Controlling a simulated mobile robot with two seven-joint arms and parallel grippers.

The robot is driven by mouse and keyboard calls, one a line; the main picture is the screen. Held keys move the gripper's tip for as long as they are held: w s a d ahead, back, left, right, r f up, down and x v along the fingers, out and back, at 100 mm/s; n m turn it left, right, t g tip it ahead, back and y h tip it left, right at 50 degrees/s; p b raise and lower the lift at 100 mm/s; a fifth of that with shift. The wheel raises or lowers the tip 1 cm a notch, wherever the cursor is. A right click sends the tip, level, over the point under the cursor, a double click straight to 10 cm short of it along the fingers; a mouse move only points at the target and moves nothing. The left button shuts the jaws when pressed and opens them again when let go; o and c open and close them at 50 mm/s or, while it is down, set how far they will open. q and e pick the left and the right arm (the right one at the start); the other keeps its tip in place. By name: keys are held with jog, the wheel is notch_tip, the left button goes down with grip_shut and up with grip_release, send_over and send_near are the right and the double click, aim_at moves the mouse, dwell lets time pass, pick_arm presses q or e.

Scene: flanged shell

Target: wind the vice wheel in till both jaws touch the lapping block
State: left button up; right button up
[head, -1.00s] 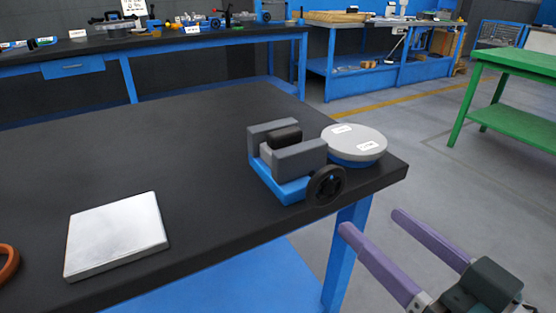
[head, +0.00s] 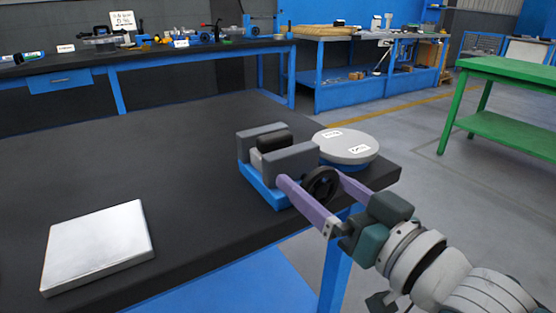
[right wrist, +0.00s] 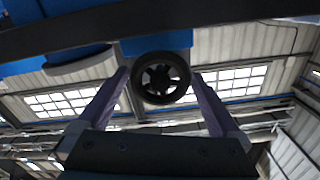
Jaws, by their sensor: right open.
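The vice has a blue base (head: 262,189) and stands near the table's right corner. Its grey far jaw (head: 258,138) and near jaw (head: 291,164) stand on either side of the lapping block (head: 273,140), a grey block with a dark rounded top. I cannot tell whether either jaw touches it. The black spoked vice wheel (head: 320,186) is on the near side. My right gripper (head: 312,181) is open, its purple fingers on either side of the wheel. The right wrist view shows the wheel (right wrist: 161,78) between the fingertips, with no clear grip. My left gripper is out of view.
A round grey turntable-like disc (head: 346,146) with white labels stands just right of the vice. A pale flat plate (head: 98,246) lies at the table's front left. The dark tabletop (head: 185,165) between is clear. A green table (head: 508,121) stands farther right.

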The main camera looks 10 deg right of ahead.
jog(key=c, duration=1.2)
jog(key=shift+n, duration=0.5)
jog(key=n, duration=0.2)
jog(key=shift+a+n+p, duration=0.1)
jog(key=shift+n+p, duration=0.2)
jog(key=shift+n, duration=0.1)
jog(key=n, duration=0.4)
jog(key=shift+s+a+n, duration=0.1)
jog(key=shift+n, duration=0.2)
jog(key=n, duration=0.4)
jog(key=shift+f+n, duration=0.1)
jog(key=shift+n, duration=0.2)
jog(key=shift+a+n+b, duration=0.1)
jog(key=shift+n+b, duration=0.3)
jog(key=shift+n, duration=1.5)
jog(key=o, duration=1.2)
jog(key=shift+f, duration=0.1)
